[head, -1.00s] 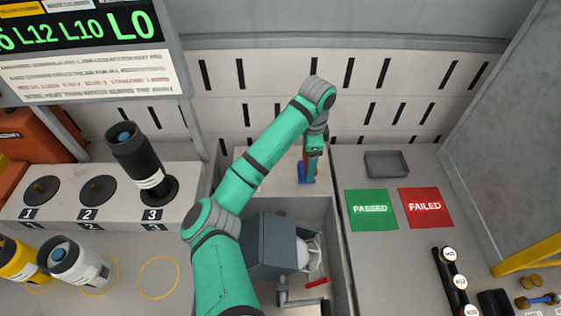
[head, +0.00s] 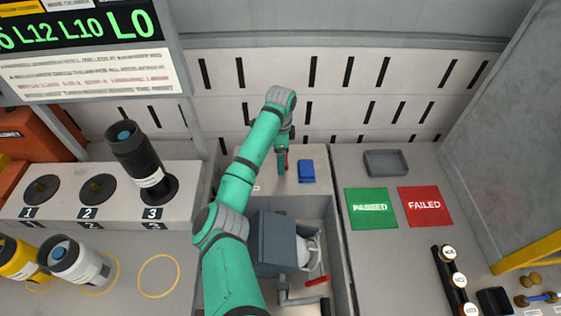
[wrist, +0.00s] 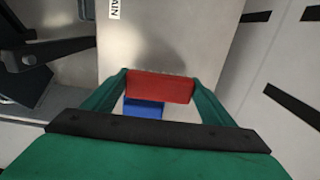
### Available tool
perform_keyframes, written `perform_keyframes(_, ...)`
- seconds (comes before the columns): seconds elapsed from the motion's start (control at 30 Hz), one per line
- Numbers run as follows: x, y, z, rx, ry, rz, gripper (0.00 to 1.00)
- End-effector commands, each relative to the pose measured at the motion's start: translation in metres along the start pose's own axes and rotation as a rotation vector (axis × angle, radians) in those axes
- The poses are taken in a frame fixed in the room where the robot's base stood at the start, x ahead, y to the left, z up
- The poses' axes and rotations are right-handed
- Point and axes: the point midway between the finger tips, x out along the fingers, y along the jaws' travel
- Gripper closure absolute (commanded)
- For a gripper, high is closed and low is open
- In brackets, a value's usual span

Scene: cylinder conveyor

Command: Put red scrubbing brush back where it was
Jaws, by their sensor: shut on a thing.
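My gripper (head: 282,172) is at the back of the pale table, just left of a blue block (head: 306,171). In the wrist view my gripper (wrist: 160,88) is shut on the red scrubbing brush (wrist: 160,86), which spans the gap between the two green fingers. In the head view only a thin red strip of the brush (head: 287,160) shows beside the fingers. The blue block also shows in the wrist view (wrist: 143,108), partly hidden behind the brush. I cannot tell whether the brush touches the surface.
The pale shelf (head: 262,178) has bare room around the blue block. In front is a sink-like basin (head: 325,215) with a grey box (head: 272,245) and a crank. To the right are a grey tray (head: 386,162), a green PASSED mat (head: 372,209) and a red FAILED mat (head: 425,207).

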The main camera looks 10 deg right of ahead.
Motion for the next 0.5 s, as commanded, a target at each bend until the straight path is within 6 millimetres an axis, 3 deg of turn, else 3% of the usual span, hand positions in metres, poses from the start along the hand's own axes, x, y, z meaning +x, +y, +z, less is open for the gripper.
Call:
perform_keyframes(0.23, 0.031, -0.001, 0.002, -0.001, -0.001, 0.002, 0.43)
perform_keyframes(0.5, 0.033, -0.001, 0.001, 0.0, 0.0, 0.0, 0.43)
